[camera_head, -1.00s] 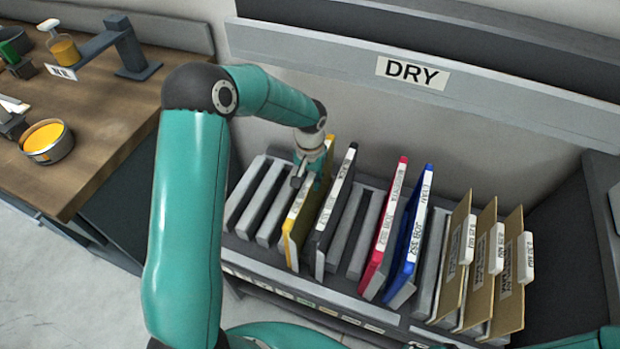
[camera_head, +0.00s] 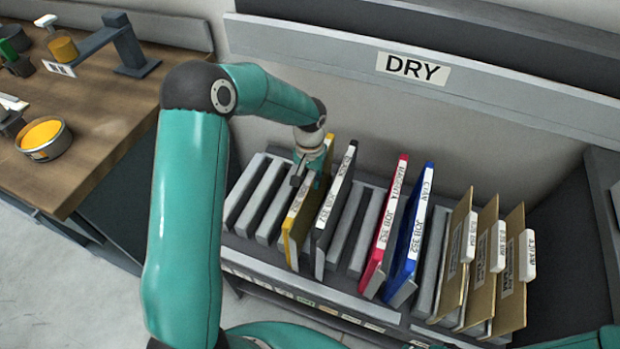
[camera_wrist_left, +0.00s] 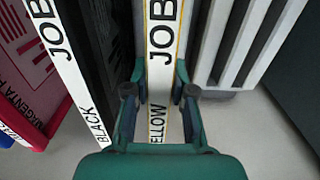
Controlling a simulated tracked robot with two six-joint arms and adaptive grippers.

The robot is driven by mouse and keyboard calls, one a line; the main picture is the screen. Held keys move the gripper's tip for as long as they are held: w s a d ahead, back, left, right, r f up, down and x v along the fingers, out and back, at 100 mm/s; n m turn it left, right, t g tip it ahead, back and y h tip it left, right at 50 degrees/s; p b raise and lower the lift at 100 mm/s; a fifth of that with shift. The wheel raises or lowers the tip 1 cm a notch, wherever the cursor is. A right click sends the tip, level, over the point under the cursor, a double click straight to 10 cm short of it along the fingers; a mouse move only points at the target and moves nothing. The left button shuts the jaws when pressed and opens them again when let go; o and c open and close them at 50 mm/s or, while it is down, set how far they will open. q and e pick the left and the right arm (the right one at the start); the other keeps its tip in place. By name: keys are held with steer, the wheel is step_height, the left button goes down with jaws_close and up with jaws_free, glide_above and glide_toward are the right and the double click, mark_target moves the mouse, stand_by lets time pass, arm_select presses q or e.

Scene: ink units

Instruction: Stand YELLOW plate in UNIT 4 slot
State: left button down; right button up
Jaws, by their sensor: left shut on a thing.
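The yellow plate (camera_head: 290,238) stands in the grey slotted rack (camera_head: 246,222), with a white label strip along its edge. My left gripper (camera_head: 304,178) is at its upper edge, shut on it. In the left wrist view the fingers (camera_wrist_left: 158,98) close on both sides of the white strip (camera_wrist_left: 158,62) reading "JOB" and "YELLOW". The black plate (camera_head: 322,232) stands just right of it and also shows in the wrist view (camera_wrist_left: 72,70). My right gripper is not in view.
The magenta plate (camera_head: 375,262) and blue cyan plate (camera_head: 404,260) stand further right, then several tan folders (camera_head: 512,290). Empty slots lie left of the yellow plate. A "DRY" sign (camera_head: 412,69) hangs above. A wooden bench (camera_head: 105,120) with an ink tin (camera_head: 43,138) is at left.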

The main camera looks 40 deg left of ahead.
arm_select(q)
steer(key=shift+f, duration=0.15)
steer(key=c, duration=0.9)
jaws_free()
step_height(320, 180, up, 12)
steer(key=shift+a, duration=0.1)
step_height(320, 180, up, 5)
steer(key=p, duration=0.4)
